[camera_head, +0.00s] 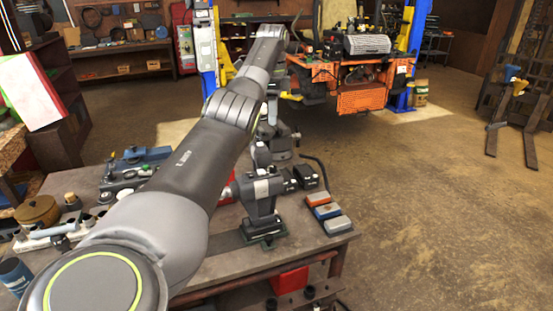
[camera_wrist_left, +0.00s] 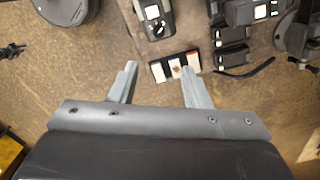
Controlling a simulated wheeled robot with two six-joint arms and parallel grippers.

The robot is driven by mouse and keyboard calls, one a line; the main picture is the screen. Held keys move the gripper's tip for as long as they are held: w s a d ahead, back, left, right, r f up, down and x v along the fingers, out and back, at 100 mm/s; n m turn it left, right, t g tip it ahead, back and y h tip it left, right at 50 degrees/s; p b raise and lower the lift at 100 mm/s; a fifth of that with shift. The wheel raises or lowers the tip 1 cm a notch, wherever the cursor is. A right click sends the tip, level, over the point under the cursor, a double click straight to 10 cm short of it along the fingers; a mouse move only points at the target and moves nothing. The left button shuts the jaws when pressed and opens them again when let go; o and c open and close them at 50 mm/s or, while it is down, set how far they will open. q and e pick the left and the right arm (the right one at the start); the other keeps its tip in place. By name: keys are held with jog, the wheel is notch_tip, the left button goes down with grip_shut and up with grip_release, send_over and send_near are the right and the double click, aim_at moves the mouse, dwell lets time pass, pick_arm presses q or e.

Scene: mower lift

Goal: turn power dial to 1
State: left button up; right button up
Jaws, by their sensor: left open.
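Small black boxes (camera_head: 304,177) with pale labels stand at the far right of the workbench (camera_head: 226,243). Similar black boxes show at the upper right of the left wrist view (camera_wrist_left: 232,45). My left gripper (camera_wrist_left: 159,69) is open and empty, its two grey fingers apart. In the head view my left arm reaches forward over the bench, and its fingertips are hard to tell there. My right gripper is in neither view.
An orange mower (camera_head: 352,75) is at the lift behind. Open floor lies right.

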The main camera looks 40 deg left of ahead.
pick_arm(q)
jog(key=s+f+p, duration=0.1)
send_over(273, 167)
jog(key=f, duration=0.9)
jog(key=shift+w+a, duration=0.1)
jog(key=shift+w, duration=0.1)
notch_tip(273, 167, down, 5)
jog(key=shift+s+f, duration=0.15)
jog(key=shift+f, duration=0.6)
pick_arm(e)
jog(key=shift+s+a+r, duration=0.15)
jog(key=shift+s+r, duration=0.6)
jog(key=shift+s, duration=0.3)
